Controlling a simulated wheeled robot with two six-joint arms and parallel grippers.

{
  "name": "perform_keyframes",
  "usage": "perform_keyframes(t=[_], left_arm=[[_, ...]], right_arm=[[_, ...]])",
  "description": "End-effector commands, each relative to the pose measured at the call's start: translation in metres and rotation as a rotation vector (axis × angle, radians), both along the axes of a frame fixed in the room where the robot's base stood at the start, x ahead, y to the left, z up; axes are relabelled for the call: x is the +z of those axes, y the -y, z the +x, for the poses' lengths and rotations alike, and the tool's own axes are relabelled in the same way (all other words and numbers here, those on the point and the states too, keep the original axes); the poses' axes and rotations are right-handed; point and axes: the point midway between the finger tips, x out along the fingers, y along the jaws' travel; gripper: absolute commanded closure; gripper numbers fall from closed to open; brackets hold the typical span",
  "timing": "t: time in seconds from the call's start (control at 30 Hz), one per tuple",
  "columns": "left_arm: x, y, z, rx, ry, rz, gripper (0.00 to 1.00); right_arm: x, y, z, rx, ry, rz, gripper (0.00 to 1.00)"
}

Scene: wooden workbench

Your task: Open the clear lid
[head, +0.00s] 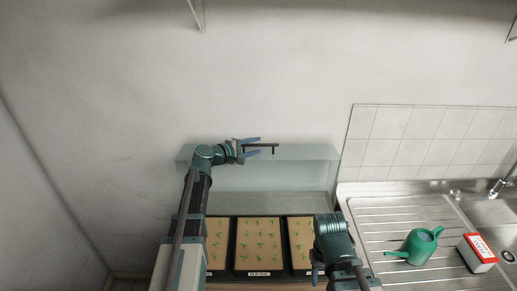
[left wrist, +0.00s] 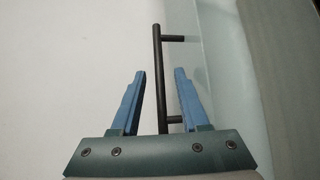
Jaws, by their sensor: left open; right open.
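The clear lid (head: 300,172) stands raised behind the seed trays, close to the wall, its pane see-through. Its dark bar handle (head: 262,146) is at the upper edge in the head view. In the left wrist view the handle (left wrist: 157,75) runs lengthwise, with its near end between the blue fingers. My left gripper (head: 248,147) is open at the handle, with a gap on each side in the left wrist view (left wrist: 158,95). My right gripper (head: 316,268) is open and low in front of the right tray, partly hidden by its own wrist.
Several green seedlings grow in three black-framed trays (head: 259,243), the middle one labelled. To the right are a steel draining board (head: 385,212), a green watering can (head: 417,246) and a red-and-white box (head: 478,252). A wall is close behind the lid.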

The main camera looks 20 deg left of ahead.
Motion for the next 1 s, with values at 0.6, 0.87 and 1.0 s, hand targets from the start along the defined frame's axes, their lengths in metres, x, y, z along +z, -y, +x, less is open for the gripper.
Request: perform_keyframes(t=[0.6, 0.87, 1.0], left_arm=[[-0.006, 0.011, 0.019, 0.0, 0.0, 0.001, 0.61], [-0.006, 0.011, 0.019, 0.0, 0.0, 0.001, 1.0], [-0.006, 0.011, 0.019, 0.0, 0.0, 0.001, 1.0]], right_arm=[[-0.006, 0.0, 0.0, 0.002, 0.0, 0.0, 0.5], [-0.006, 0.0, 0.0, 0.002, 0.0, 0.0, 0.5], [-0.006, 0.0, 0.0, 0.002, 0.0, 0.0, 0.5]])
